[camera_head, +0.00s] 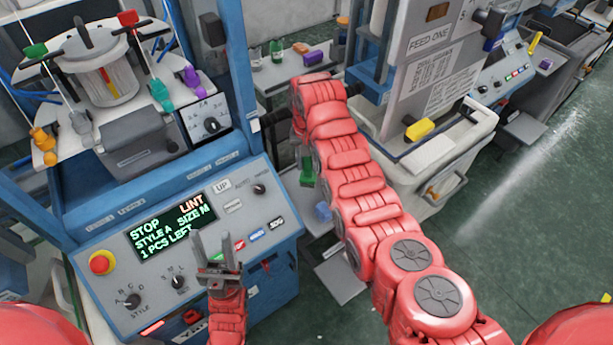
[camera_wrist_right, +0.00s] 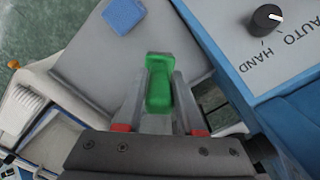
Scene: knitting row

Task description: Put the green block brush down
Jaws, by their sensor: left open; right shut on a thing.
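The green block brush (camera_wrist_right: 159,88) is between the fingertips of my right gripper (camera_wrist_right: 160,95), which is shut on it. In the head view the brush (camera_head: 307,172) shows as a small green piece below the end of my right arm, which hides most of that gripper. In the right wrist view a grey shelf plate (camera_wrist_right: 95,60) lies beyond the brush; I cannot tell the gap between them. My left gripper (camera_head: 213,250) is open and empty, fingers up, in front of the knitting machine's control panel (camera_head: 120,290).
A blue block (camera_wrist_right: 124,15) lies at the shelf's far edge, also in the head view (camera_head: 323,212). The blue machine housing (camera_wrist_right: 295,95) is close on the right. A white cart (camera_head: 455,150) with a yellow block (camera_head: 420,129) stands right of my right arm. Green floor (camera_head: 530,220) is clear.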

